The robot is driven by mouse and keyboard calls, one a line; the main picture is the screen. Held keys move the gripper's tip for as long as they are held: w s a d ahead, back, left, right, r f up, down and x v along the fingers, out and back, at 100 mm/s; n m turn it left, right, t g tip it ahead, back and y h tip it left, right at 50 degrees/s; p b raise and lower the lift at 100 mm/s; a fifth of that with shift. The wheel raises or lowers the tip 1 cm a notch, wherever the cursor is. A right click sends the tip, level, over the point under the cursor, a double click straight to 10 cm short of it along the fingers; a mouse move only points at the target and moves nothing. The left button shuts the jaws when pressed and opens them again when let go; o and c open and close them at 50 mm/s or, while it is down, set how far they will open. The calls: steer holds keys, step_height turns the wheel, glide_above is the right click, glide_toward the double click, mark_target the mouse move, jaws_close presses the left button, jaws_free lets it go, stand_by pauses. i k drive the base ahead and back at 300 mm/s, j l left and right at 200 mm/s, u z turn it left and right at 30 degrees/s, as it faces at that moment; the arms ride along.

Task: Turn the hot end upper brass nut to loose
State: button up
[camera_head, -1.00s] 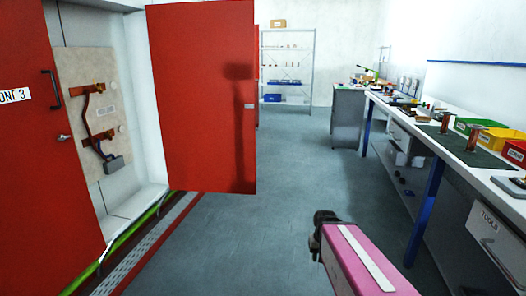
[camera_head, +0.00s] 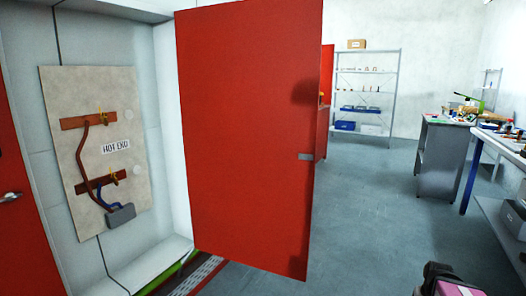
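The hot end panel (camera_head: 123,185) is a pale board inside the open cabinet at the left, with a "HOT END" label (camera_head: 116,146). An upper copper bar (camera_head: 75,123) and a lower copper bar (camera_head: 88,186) cross it. A small brass nut (camera_head: 101,118) sits on the upper bar, and another brass piece (camera_head: 112,177) on the lower bar. Whether the nuts are tight or loose is too small to tell. My gripper (camera_head: 440,272) is at the bottom right edge, partly cut off, far from the panel. Its fingers cannot be made out.
An open red door (camera_head: 248,140) stands just right of the panel, between it and my arm. A shelf rack (camera_head: 366,95) is at the back. A grey cabinet (camera_head: 440,160) and a workbench (camera_head: 500,145) line the right. The middle floor is clear.

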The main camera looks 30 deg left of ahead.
mark_target(103, 118)
steer(key=i, duration=1.8)
steer(key=i+u, duration=0.2)
steer(key=i, duration=0.2)
steer(key=i+l+u, duration=0.2)
steer(key=i, duration=0.2)
steer(key=i+l+u, duration=0.2)
steer(key=i, duration=0.2)
steer(key=u, duration=3.3)
steer(key=i+j, duration=0.15)
steer(key=j+u, duration=0.1)
steer(key=u, duration=0.3)
steer(key=i+j+z, duration=0.15)
steer(key=i+j, duration=0.5)
steer(key=j, duration=0.05)
